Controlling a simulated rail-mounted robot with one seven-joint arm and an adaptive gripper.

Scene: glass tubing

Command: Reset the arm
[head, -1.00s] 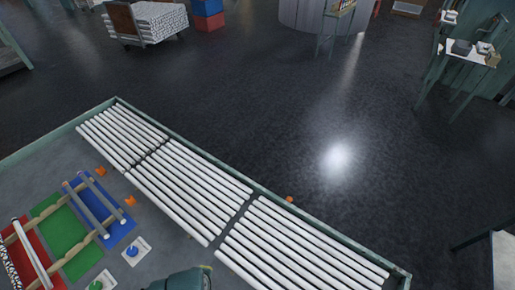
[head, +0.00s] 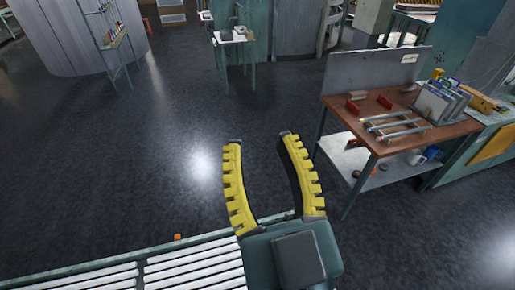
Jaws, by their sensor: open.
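My gripper (head: 261,140) shows in the head view at the lower middle, its two yellow ridged fingers spread wide. It is open, and nothing is between the fingers. They point up and away in the picture, with dark floor behind them. The teal gripper body overlaps the right end of the tube table. The rest of my arm is out of the picture.
A brown-topped workbench (head: 445,135) stands at the right, with tubes on a rack (head: 395,127), red blocks and a file holder (head: 440,103). A small green stand (head: 232,45) is at the back. Open floor (head: 150,150) lies at the left and middle.

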